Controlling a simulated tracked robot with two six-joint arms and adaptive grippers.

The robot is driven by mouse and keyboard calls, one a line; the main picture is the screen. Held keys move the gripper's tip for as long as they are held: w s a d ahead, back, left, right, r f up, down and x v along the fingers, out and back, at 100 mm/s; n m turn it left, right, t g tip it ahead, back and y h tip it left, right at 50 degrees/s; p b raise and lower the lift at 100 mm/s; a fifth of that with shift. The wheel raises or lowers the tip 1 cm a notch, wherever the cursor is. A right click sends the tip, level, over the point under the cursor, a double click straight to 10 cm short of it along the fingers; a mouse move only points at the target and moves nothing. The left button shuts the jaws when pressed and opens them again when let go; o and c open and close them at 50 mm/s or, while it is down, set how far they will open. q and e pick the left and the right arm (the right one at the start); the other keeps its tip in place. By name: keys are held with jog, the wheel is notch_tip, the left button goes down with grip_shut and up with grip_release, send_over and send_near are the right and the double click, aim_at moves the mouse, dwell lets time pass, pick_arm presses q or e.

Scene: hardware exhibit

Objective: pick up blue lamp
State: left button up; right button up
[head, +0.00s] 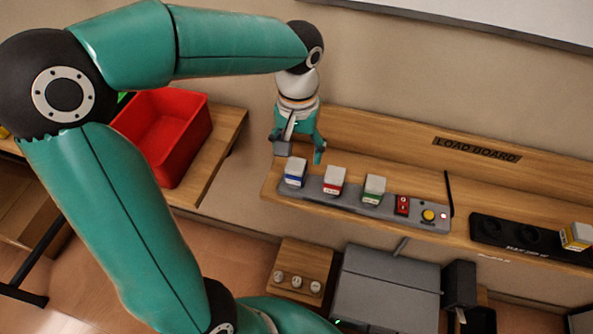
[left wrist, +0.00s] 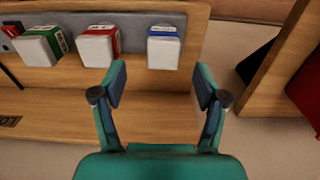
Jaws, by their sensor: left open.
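The blue lamp (head: 295,172) is a white block with a blue band. It stands at the left end of a grey strip (head: 330,196) on the wooden load board. My left gripper (head: 299,154) is open and empty above and behind it, fingers pointing down. In the left wrist view the blue lamp (left wrist: 164,48) lies ahead of the open fingers (left wrist: 160,88), near the middle between them and apart from both. A red-banded lamp (head: 335,179) and a green-banded lamp (head: 374,189) stand to its right. My right gripper does not show.
A red switch (head: 402,205) and yellow button (head: 428,215) sit right of the lamps. A black socket strip (head: 505,236) holds a yellow-banded block (head: 576,236). A red bin (head: 165,135) stands left, across a gap. A raised wooden back panel (head: 400,140) runs behind the board.

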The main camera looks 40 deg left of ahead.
aim_at(296, 164)
pick_arm(q)
jog(key=shift+a+f, duration=0.2)
jog(key=shift+f, duration=2.8)
jog(key=c, duration=1.3)
jog(key=shift+o, duration=0.2)
jog(key=shift+r, duration=0.2)
notch_tip(296, 164, up, 20)
jog(key=shift+f+p, duration=0.15)
jog(key=shift+p, duration=0.85)
